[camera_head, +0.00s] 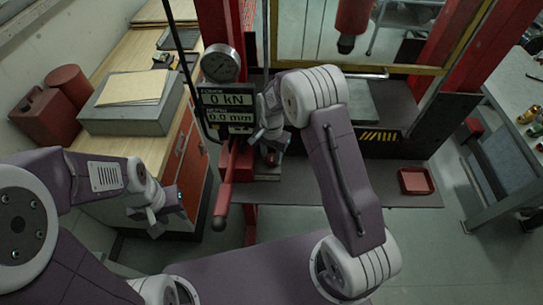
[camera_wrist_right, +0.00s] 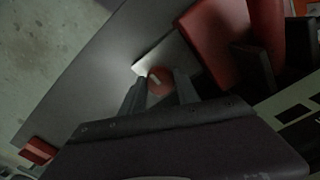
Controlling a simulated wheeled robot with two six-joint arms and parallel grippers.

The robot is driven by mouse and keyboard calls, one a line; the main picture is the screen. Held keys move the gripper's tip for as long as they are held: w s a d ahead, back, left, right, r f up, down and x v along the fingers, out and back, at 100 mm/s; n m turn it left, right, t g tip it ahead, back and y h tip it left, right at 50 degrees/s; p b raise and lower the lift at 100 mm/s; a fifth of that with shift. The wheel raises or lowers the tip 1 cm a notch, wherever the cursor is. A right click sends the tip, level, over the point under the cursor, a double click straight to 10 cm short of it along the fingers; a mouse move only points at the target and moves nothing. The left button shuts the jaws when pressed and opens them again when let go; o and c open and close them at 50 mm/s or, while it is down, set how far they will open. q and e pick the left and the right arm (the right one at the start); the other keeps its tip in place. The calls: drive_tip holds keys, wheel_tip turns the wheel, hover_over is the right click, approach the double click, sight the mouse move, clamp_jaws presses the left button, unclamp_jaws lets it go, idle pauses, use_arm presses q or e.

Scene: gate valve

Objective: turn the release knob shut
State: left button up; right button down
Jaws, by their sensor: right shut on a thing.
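The release knob is a small round red knob with a pale mark, seen in the right wrist view (camera_wrist_right: 159,83) between my two right fingers. My right gripper (camera_wrist_right: 160,92) is shut on it; the fingers stand on either side of the knob. In the head view my right gripper (camera_head: 271,141) reaches down beside the display at the press, and its fingertips and the knob are mostly hidden there. My left gripper (camera_head: 165,214) hangs empty at the left, in front of the bench, with its fingers apart.
A display (camera_head: 229,110) reads 0 kN and 0.0 mm, with a round gauge (camera_head: 220,63) above it. A red lever (camera_head: 223,195) slants down close to my right gripper's left. A wooden bench (camera_head: 110,152) with a grey box (camera_head: 131,118) stands left; a red tray (camera_head: 416,181) lies right.

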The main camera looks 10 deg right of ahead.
sight(273, 157)
drive_tip(key=shift+w+r, duration=0.1)
drive_tip(key=shift+w, duration=0.05)
idle(0.4)
drive_tip(key=c, duration=1.3)
unclamp_jaws()
drive_tip(key=o, duration=0.4)
drive_tip(key=shift+d, duration=0.1)
wheel_tip(273, 157, up, 8)
drive_tip(key=b, duration=0.2)
drive_tip(key=shift+b, duration=0.4)
drive_tip(key=shift+r, duration=0.5)
drive_tip(key=shift+d+f, duration=0.1)
